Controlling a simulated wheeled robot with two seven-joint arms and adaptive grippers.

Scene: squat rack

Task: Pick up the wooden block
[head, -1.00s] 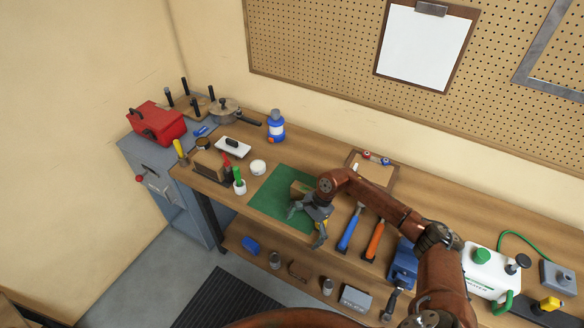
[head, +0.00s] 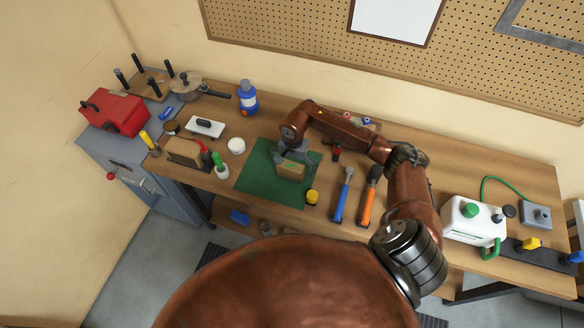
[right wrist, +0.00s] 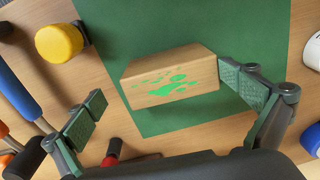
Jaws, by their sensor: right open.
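The wooden block (head: 291,171) lies on a green mat (head: 262,187) on the workbench. In the right wrist view the block (right wrist: 172,75) is light brown with green splotches on the face toward the camera. My right gripper (head: 296,160) is just above and behind the block in the head view. In the right wrist view my right gripper (right wrist: 168,103) is open, its green-padded fingers spread wide. The right finger is close beside the block's end; whether it touches I cannot tell. The left finger is well clear of it. My left gripper is not in view.
A yellow-topped item (head: 312,197) stands at the mat's right edge. A blue-handled tool (head: 342,196) and an orange-handled tool (head: 369,197) lie farther right. A white jar (head: 236,146) and a green-and-white bottle (head: 220,166) stand left of the mat.

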